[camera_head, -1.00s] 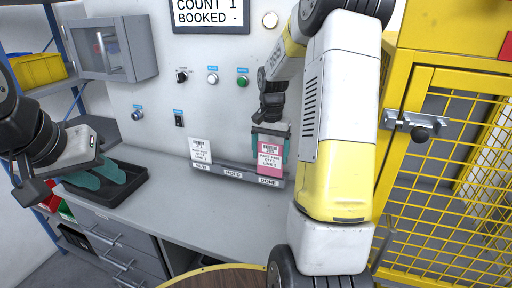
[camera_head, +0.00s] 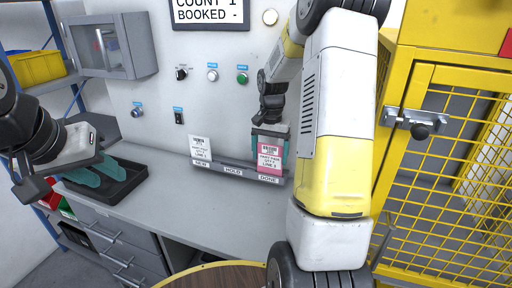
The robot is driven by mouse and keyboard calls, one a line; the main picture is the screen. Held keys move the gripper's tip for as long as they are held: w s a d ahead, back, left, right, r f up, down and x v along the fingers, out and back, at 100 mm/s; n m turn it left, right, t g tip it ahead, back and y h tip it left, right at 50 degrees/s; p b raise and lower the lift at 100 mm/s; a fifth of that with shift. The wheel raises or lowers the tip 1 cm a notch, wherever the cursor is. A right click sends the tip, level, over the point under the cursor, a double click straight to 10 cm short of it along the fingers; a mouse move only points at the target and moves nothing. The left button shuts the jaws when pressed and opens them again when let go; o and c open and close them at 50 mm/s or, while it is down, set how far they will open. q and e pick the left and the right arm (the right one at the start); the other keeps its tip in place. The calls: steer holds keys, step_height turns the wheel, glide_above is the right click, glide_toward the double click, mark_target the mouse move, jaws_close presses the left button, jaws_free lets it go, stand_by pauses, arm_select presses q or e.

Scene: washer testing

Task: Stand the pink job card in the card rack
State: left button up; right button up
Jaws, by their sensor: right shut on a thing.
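The pink job card (camera_head: 269,162) is upright at the right end of the grey card rack (camera_head: 218,165), behind the DONE label. Its lower edge is at the rack's front lip; I cannot tell whether it rests on the slot's floor. My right gripper (camera_head: 270,146) is shut on the card, with a teal finger at each side edge. My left gripper (camera_head: 95,173) is open and empty over a black tray at the left. A white card (camera_head: 200,148) stands in the rack behind the NEW label. The HOLD place in the middle is empty.
The black tray (camera_head: 128,189) lies on the grey worktop (camera_head: 185,212). Wall knobs and buttons (camera_head: 212,76) are above the rack. A yellow mesh cage (camera_head: 440,190) closes off the right. A round wooden top (camera_head: 215,277) is at the front. The worktop before the rack is clear.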

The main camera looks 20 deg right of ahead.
steer(key=shift+f, duration=0.85)
stand_by(0.3)
steer(key=o, duration=1.3)
step_height(320, 180, up, 8)
steer(key=shift+f, duration=0.1)
